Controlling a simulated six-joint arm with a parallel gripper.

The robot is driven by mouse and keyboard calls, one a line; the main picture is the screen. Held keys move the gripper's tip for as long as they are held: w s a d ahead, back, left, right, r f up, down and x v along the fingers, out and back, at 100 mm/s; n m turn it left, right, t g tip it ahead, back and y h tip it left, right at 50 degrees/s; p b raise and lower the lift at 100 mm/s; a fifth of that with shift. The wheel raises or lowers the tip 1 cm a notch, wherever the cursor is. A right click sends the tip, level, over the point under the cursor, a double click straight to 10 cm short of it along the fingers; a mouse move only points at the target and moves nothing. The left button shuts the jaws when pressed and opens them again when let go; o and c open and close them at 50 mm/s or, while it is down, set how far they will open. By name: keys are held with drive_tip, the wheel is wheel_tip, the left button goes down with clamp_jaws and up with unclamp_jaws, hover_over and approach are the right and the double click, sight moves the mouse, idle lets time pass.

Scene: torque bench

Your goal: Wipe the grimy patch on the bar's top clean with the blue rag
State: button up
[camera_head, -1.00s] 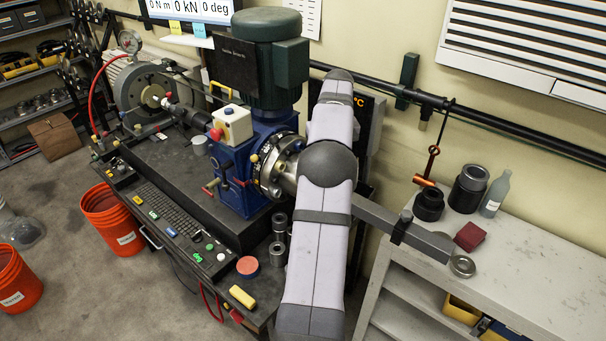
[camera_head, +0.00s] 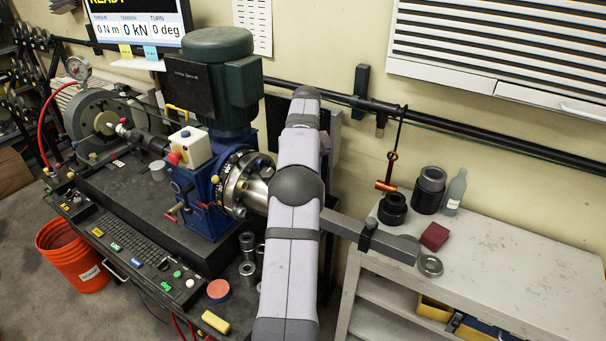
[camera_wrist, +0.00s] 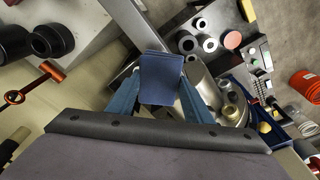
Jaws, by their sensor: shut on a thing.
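The grey bar (camera_head: 397,246) sticks out to the right from behind my arm, over the front corner of the white bench. A dark band (camera_head: 368,236) crosses it; I cannot tell whether it is grime. In the wrist view the bar (camera_wrist: 122,62) runs diagonally past the rag. My gripper (camera_wrist: 160,82) is shut on the folded blue rag (camera_wrist: 161,79), between its two blue fingers. The rag is over or close beside the bar; contact is unclear. My arm hides the gripper and rag in the head view. I cannot make out a separate grimy patch.
The blue machine (camera_head: 205,190) with its green motor (camera_head: 220,65) stands left of my arm. A dark red block (camera_head: 434,237) and metal ring (camera_head: 430,265) lie near the bar's end on the white bench (camera_head: 500,255). Black cylinders (camera_head: 429,188) and a grey bottle (camera_head: 455,191) stand behind.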

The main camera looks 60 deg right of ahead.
wheel_tip(320, 180, down, 6)
drive_tip(key=shift+a, duration=0.1)
drive_tip(key=shift+s+f, duration=0.15)
drive_tip(key=shift+s, duration=0.55)
drive_tip(key=shift+c, duration=0.5)
drive_tip(key=shift+s, duration=1.2)
drive_tip(key=shift+w, duration=2)
drive_tip(key=shift+s+r, duration=0.1)
drive_tip(key=shift+r, duration=3.95)
